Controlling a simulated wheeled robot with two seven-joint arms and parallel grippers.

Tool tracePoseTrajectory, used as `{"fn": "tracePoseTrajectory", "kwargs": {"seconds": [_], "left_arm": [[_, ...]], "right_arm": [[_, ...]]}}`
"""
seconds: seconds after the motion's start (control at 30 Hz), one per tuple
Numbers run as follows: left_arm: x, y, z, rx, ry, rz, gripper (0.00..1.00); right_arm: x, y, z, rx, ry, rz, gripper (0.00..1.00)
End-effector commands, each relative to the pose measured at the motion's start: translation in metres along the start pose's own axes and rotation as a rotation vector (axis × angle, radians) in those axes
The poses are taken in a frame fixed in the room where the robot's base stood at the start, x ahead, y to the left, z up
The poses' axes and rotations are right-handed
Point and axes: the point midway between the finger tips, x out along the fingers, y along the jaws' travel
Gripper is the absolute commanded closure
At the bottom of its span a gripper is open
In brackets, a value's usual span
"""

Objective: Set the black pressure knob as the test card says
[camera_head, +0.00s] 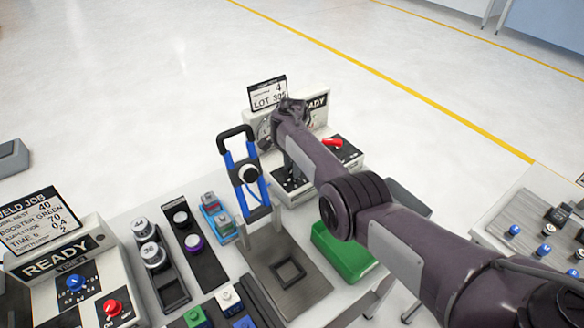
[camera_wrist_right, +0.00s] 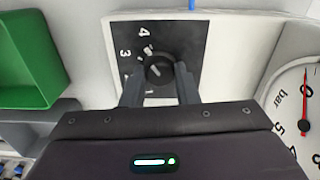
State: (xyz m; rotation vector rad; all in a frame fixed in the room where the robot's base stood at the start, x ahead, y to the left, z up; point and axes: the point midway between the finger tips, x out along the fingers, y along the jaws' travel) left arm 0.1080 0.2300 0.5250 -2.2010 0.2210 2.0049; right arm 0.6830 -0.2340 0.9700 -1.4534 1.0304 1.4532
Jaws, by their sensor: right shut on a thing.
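The black pressure knob (camera_wrist_right: 158,69) sits on a black dial plate (camera_wrist_right: 190,35) with white numbers 1, 2, 3 and 4 in the right wrist view. A pale mark shows on the knob, but I cannot tell surely which number it faces. My right gripper (camera_wrist_right: 159,92) is shut on the knob, one finger on each side. In the head view my right arm covers the knob. My left gripper is out of view.
A gauge marked bar (camera_wrist_right: 300,110) with a red needle is beside the dial. A READY unit (camera_head: 60,265) stands at the left.

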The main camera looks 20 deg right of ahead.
Motion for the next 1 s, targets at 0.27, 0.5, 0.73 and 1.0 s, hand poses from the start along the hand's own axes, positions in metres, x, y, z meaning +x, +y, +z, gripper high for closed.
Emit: {"fn": "tracePoseTrajectory", "kwargs": {"seconds": [0.27,0.5,0.73,1.0], "left_arm": [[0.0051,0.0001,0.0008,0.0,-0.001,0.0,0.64],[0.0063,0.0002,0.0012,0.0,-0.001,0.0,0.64],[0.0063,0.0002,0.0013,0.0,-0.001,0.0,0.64],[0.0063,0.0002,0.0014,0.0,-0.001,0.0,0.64]], "right_arm": [[0.001,0.0,0.0001,0.143,0.0,0.0,0.95],[0.0006,0.0,0.0002,0.194,0.0,0.001,0.95],[0.0005,0.0002,0.0001,0.204,0.0,0.001,0.95],[0.0005,0.0002,0.0001,0.204,0.0,0.001,0.66]]}}
